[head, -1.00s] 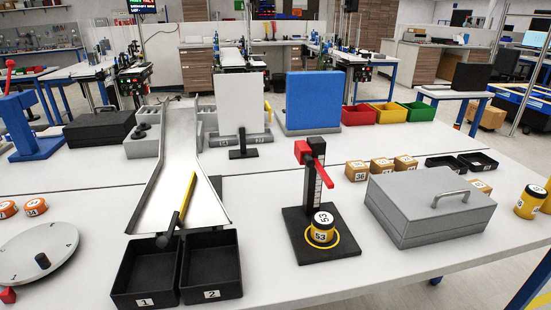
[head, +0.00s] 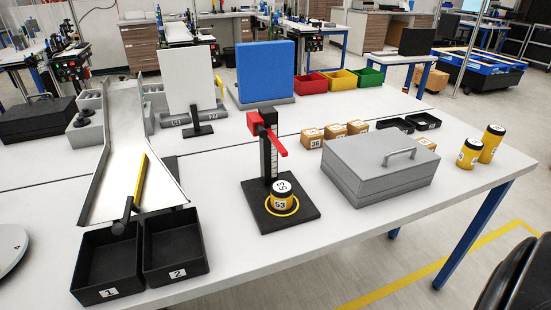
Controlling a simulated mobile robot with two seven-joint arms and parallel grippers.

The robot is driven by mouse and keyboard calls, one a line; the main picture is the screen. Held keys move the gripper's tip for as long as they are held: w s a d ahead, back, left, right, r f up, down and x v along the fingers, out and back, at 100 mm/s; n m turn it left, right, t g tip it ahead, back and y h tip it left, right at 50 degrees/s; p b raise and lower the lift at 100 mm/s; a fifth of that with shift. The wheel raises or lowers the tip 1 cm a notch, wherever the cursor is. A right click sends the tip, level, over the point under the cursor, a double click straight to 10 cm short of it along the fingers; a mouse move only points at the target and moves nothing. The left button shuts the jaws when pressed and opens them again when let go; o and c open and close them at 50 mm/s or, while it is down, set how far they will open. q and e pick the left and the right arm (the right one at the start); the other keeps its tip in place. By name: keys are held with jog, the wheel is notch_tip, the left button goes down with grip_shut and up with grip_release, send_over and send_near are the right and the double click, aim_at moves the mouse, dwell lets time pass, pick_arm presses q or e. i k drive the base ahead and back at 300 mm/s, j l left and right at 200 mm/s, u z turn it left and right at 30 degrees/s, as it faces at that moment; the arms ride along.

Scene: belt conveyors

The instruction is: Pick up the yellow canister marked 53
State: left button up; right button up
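The yellow canister marked 53 (head: 281,199) stands upright in the head view, with a white top and a black band that bear its number. It sits inside a yellow ring on the black base (head: 290,221) of a small stand. The stand has an upright scale column and a red arm (head: 270,135) above and just behind the canister. Neither of my grippers is in view. A dark shape at the lower right edge is cut off, and I cannot tell what it is.
A grey metal case (head: 378,170) with a handle stands right of the stand. Black bins 1 (head: 108,291) and 2 (head: 178,272) and a metal chute (head: 120,150) are on the left. Two yellow canisters (head: 468,153) stand near the right edge. Table in front of the stand is clear.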

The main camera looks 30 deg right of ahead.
aim_at(281, 191)
jog(key=l, duration=0.75)
jog(key=k+l+u, duration=0.15)
jog(key=l, duration=0.6)
